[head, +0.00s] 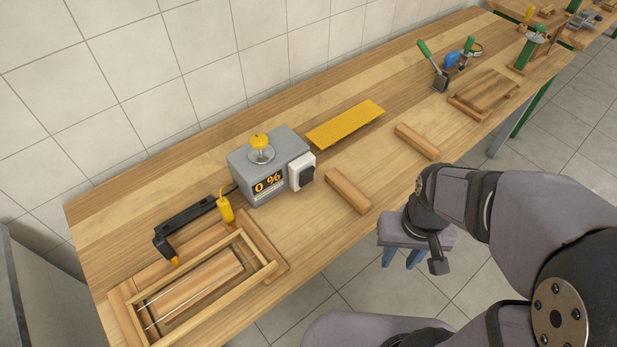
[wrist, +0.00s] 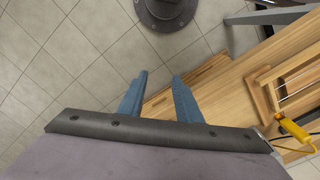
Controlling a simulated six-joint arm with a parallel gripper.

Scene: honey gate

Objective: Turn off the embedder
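The embedder is a grey box (head: 268,166) near the middle-left of the workbench in the head view. A yellow knob (head: 259,141) sits on its top, and its display (head: 268,184) reads 0 %. A white and black switch or plug block (head: 303,172) is on its right side. My gripper (head: 403,262) is off the bench's front edge, to the right of the embedder and well apart from it. In the wrist view, my gripper (wrist: 160,77) shows two blue fingers spread apart with nothing between them. The embedder is not clearly visible in the wrist view.
A wooden frame (head: 136,318) with wires lies at the bench's left end, beside a black tool with an orange tip (head: 188,222) and a small yellow tool (head: 226,208). A yellow sheet (head: 345,124) and wood blocks (head: 348,190) lie right of the embedder. A tiled wall stands behind.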

